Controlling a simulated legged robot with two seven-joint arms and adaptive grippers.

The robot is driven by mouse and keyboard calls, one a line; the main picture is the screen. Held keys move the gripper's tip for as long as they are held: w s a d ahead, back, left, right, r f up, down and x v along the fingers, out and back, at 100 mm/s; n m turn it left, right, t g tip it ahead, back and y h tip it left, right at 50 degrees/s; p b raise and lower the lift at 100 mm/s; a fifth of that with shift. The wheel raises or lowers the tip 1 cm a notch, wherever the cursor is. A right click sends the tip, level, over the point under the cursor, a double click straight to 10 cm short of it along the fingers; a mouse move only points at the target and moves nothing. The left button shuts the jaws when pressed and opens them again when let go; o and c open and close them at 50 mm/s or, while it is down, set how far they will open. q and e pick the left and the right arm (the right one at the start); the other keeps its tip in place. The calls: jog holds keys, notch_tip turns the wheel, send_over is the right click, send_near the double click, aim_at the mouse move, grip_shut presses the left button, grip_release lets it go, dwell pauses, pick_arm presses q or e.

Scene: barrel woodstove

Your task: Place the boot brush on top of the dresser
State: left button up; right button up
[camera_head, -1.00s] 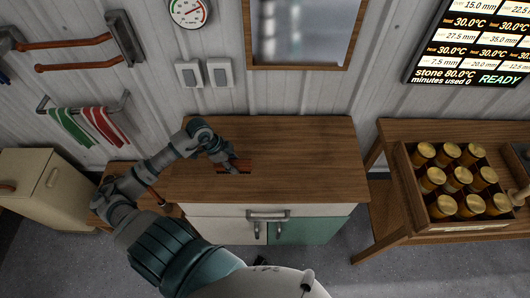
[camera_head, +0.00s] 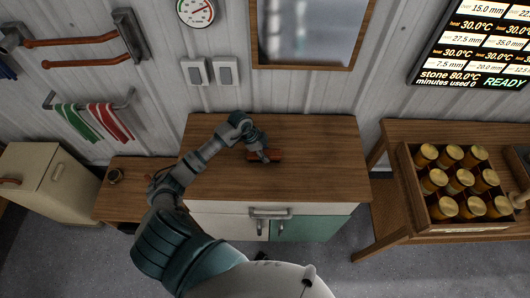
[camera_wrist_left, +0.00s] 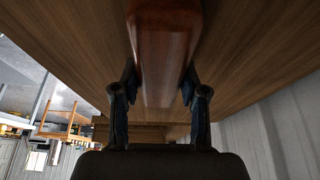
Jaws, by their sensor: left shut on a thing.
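The boot brush (camera_head: 275,157) has a reddish-brown wooden body. It is at the dresser top (camera_head: 310,180), near the middle; I cannot tell whether it touches the surface. My left gripper (camera_head: 262,154) is shut on it from above. In the left wrist view, the brush (camera_wrist_left: 165,50) lies between the two dark fingers (camera_wrist_left: 158,95), close to the wooden top (camera_wrist_left: 245,60). Its bristles are hidden. My right gripper is not in view.
A mirror (camera_head: 257,50) hangs on the wall behind the dresser. A crate of jars (camera_head: 408,190) sits on a table at right. Most of the dresser top is clear.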

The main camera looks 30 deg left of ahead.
pick_arm(q)
jog(key=shift+a, duration=0.15)
jog(key=o, duration=1.2)
jog(key=shift+a+f, duration=0.1)
jog(key=shift+d+r, duration=0.2)
jog(key=shift+d, duration=0.25)
jog(key=shift+s+r, duration=0.1)
jog(key=shift+r, duration=0.15)
jog(key=v, duration=1)
jog(key=shift+s+a+r, duration=0.1)
jog(key=shift+a+r, duration=0.1)
jog(key=shift+a, duration=0.35)
jog(key=shift+d+r+b, duration=0.3)
jog(key=shift+r, duration=0.15)
jog(key=shift+a, duration=0.15)
